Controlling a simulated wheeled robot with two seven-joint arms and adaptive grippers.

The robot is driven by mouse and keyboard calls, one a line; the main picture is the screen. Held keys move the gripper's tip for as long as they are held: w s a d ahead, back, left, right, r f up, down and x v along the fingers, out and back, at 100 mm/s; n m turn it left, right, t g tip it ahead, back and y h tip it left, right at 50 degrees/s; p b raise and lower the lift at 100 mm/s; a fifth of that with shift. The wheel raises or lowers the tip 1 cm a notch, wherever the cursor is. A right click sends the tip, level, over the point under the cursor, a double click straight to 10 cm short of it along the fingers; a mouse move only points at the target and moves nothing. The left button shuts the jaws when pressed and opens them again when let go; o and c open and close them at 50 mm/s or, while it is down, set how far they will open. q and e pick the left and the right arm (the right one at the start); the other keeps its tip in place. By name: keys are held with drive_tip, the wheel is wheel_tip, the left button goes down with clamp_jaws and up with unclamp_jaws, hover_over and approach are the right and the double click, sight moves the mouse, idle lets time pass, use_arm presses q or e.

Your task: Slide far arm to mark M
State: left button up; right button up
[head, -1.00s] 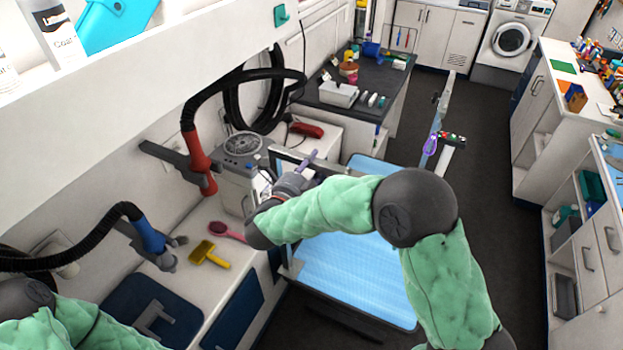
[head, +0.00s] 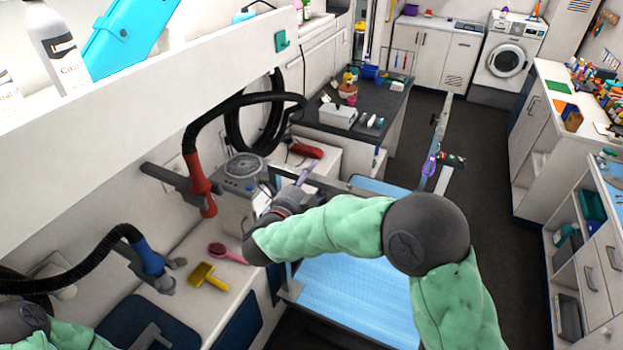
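The grooming table has a blue top (head: 350,292). A grey metal upright (head: 441,125) rises at its right far side, with a purple clamp (head: 430,165) on it. I cannot make out mark M. My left arm shows only at the lower left corner; its gripper is out of view.
A red clipper-like tool (head: 306,150) lies behind my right gripper. Dark floor (head: 480,170) is clear to the right of the table.

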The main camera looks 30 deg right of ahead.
drive_tip(key=shift+s+a, duration=0.1)
drive_tip(key=v, duration=1.1)
drive_tip(key=shift+s+a, duration=0.25)
drive_tip(key=shift+a, duration=0.05)
idle(0.5)
